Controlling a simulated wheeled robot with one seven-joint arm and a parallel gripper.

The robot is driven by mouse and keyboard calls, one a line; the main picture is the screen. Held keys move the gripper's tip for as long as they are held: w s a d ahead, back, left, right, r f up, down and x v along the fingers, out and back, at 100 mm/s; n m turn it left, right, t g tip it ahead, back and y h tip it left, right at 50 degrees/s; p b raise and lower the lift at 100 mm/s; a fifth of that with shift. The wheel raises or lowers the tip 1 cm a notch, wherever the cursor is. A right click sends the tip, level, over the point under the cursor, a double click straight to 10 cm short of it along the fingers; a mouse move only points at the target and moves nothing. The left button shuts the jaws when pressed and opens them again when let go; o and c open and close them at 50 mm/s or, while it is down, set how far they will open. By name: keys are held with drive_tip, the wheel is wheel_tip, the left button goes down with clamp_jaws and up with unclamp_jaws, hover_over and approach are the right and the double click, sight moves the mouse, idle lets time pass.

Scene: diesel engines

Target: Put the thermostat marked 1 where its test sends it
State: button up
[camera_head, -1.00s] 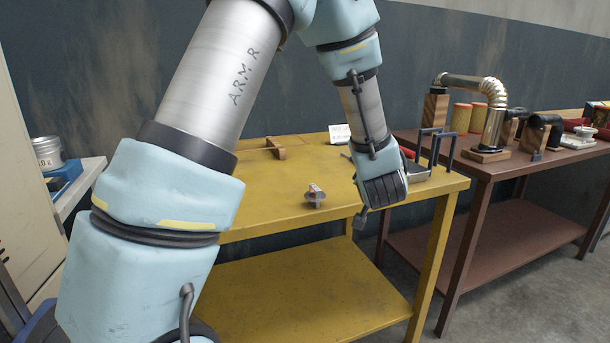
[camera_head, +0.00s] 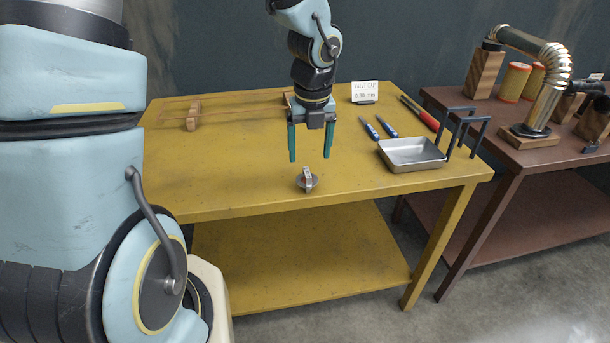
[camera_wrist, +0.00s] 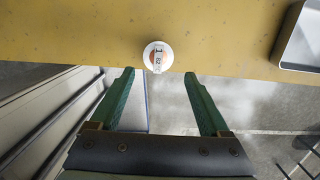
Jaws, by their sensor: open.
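The thermostat (camera_head: 307,181) is a small round metal part with a raised frame, lying on the yellow bench (camera_head: 240,170) near its front edge. In the wrist view the thermostat (camera_wrist: 158,57) carries a pale tag with a 1 and more characters too small to read surely. My gripper (camera_head: 311,158) is open and empty, its two green fingers pointing down above the bench. In the head view it hangs above and behind the thermostat. In the wrist view the thermostat lies beyond the gap between the fingertips (camera_wrist: 159,72).
A metal tray (camera_head: 412,166) stands at the bench's right, beside dark upright handles. Blue-handled tools (camera_head: 378,128), a red-handled tool (camera_head: 420,113) and a white card (camera_head: 365,92) lie or stand behind. A wooden block (camera_head: 193,115) is at the left. A brown table (camera_head: 530,165) stands right.

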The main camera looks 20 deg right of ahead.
sight(307, 173)
drive_tip(key=f, duration=0.5)
drive_tip(key=w+f, duration=0.1)
drive_tip(key=f, duration=0.2)
drive_tip(key=shift+w+a+f, duration=0.1)
drive_tip(key=shift+a+f, duration=0.05)
drive_tip(key=shift+f, duration=0.1)
drive_tip(key=shift+c, duration=0.2)
clamp_jaws()
